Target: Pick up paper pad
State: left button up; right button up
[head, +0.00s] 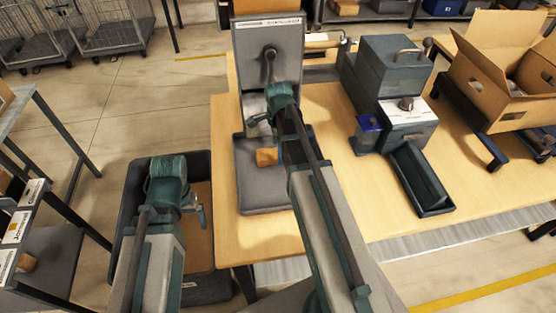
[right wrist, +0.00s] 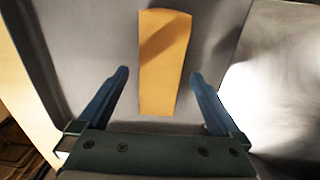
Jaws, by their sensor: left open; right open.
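The paper pad appears to be the small orange-tan block (head: 266,157) lying on the grey tray (head: 262,200) at the table's left end. In the right wrist view the block (right wrist: 165,60) shows as a long upright strip. My right gripper (right wrist: 159,74) is open, with one blue finger on each side of the block and gaps between. Whether the fingers are down at its height is unclear. In the head view my right arm hides most of that gripper. My left gripper (head: 200,213) is open and empty over the dark bin (head: 205,290), left of the table.
A grey upright panel (head: 262,50) with a dark handle stands behind the tray. A grey machine (head: 395,75) with a dark chute (head: 420,180) stands on the table to the right. An open cardboard box (head: 480,85) is further right. A shelf rack (head: 40,205) stands at far left.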

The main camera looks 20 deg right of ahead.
notch_tip(320, 180, down, 3)
jog(key=shift+r+b, duration=0.15)
jog(key=shift+b, duration=0.7)
pick_arm(q)
notch_tip(320, 180, down, 3)
jog(key=shift+r, duration=0.2)
pick_arm(e)
jog(key=shift+r, duration=0.1)
jog(key=c, duration=1.3)
pick_arm(q)
jog(key=shift+r, duration=0.15)
pick_arm(e)
jog(key=shift+r, duration=0.1)
